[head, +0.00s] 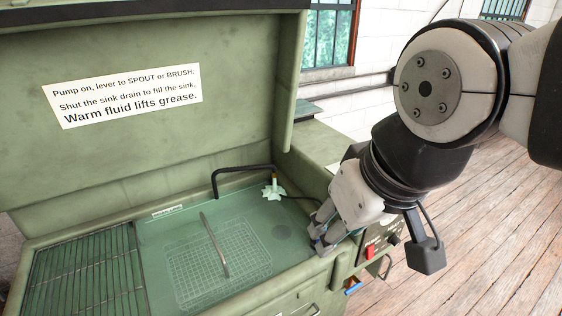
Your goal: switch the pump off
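The pump's control is not labelled legibly in the head view. A red switch (370,251) shows on the small control panel at the right front of the green parts washer. A dark knob (394,239) sits to the right of it. My gripper (320,243) reaches down over the right edge of the sink, left of the red switch and apart from it in the picture. Its fingers are seen from the side, so their gap is unclear. No held object shows. The arm hides part of the panel's surroundings.
The sink (150,240) holds a wire basket (213,262) with an upright handle. The raised lid (150,130) bears a printed notice. A blue-ended lever (353,286) sits below the panel.

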